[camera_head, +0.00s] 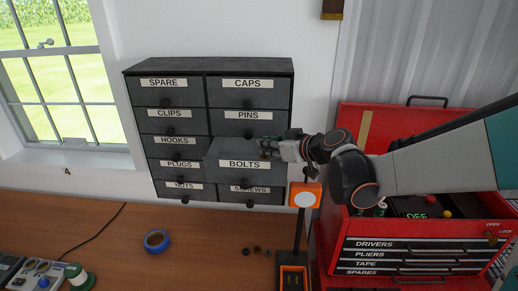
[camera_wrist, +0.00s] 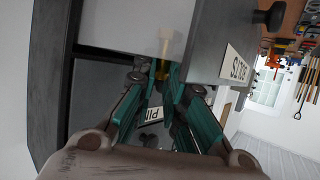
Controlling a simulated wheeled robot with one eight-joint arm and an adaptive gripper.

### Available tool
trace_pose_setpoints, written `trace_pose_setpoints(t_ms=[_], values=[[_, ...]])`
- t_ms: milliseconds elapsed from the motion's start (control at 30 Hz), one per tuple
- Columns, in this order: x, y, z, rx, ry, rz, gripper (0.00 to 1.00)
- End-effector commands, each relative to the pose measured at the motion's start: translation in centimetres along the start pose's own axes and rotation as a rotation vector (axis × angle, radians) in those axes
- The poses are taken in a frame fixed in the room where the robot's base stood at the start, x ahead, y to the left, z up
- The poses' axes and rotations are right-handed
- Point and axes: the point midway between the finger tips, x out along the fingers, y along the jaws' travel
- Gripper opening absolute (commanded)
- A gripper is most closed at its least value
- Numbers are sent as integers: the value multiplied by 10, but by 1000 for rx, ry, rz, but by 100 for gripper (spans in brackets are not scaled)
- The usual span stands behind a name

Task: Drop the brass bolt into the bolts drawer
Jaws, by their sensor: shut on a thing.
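The bolts drawer (camera_head: 220,154) is pulled out of the dark cabinet, with its BOLTS label facing forward. In the wrist view its labelled front (camera_wrist: 218,38) stands at the right, with a black knob. My gripper (camera_head: 272,149) is at the drawer's upper right, close to its opening. In the wrist view my teal-fingered gripper (camera_wrist: 164,78) is shut on the brass bolt (camera_wrist: 163,68), a small golden piece with a pale upper part. The bolt appears beside the inner side of the drawer front; its exact height over the drawer is unclear. The bolt cannot be made out in the head view.
The cabinet (camera_head: 208,66) has several other labelled drawers, which look closed. A red toolbox (camera_head: 420,252) stands open under my arm at the right. An orange-topped stand (camera_head: 305,194) is just below my gripper. Blue tape (camera_head: 156,241) lies on the bench (camera_head: 185,270).

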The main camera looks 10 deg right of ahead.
Motion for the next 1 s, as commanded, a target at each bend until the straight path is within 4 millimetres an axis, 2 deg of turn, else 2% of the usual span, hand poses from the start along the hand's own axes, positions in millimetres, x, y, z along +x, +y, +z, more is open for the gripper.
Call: trace_pose_setpoints(t_ms=[133,267,533,1000], values=[[25,-1,5,-1,0,-3,0],[39,0,11,-1,0,0,0],[39,0,10,0,0,0,0],[44,0,24,-2,-3,-1,0]])
